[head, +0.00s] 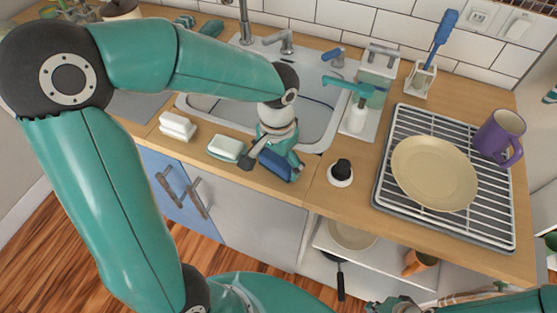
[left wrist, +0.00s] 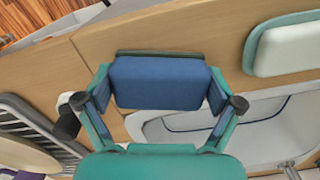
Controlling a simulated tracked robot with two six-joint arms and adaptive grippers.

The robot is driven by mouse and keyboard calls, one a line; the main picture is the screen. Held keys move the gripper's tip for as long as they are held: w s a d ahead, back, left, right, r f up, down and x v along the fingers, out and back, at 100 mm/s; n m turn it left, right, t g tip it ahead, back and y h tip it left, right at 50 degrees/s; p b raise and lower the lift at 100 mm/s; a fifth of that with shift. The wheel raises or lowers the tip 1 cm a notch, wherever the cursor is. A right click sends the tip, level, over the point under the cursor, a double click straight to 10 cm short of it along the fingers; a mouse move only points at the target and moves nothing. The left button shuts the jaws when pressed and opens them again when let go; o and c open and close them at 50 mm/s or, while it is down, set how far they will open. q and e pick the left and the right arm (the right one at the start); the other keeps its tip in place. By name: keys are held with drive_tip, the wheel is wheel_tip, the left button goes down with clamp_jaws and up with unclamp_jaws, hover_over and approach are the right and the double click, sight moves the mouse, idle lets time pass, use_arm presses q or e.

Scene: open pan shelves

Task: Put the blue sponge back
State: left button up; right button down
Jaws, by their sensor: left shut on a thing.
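The blue sponge (head: 285,166), with a dark green layer along one edge, is between the fingers of my left gripper (head: 270,160), at the counter's front edge before the sink. In the left wrist view the sponge (left wrist: 160,84) fills the gap between the two fingers of the left gripper (left wrist: 160,95), which is shut on it. I cannot tell whether the sponge touches the counter. Part of my right gripper (head: 398,304) shows at the bottom edge of the head view; its fingers are not clear.
A pale block on a teal-edged dish (head: 226,147) and another white block (head: 178,126) lie left of the sponge. A black-topped brush (head: 341,171) stands to its right. A rack (head: 390,190) holds a plate (head: 433,173) and purple mug (head: 499,135). The sink (head: 315,118) lies behind.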

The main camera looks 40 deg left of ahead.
use_arm(q)
drive_tip(key=shift+f, duration=0.15)
drive_tip(key=o, duration=1.1)
drive_tip(key=shift+r, duration=0.2)
drive_tip(key=shift+r+p, duration=3.1)
drive_tip(key=shift+r, duration=0.75)
wheel_tip(320, 180, up, 12)
drive_tip(key=shift+f, duration=0.1)
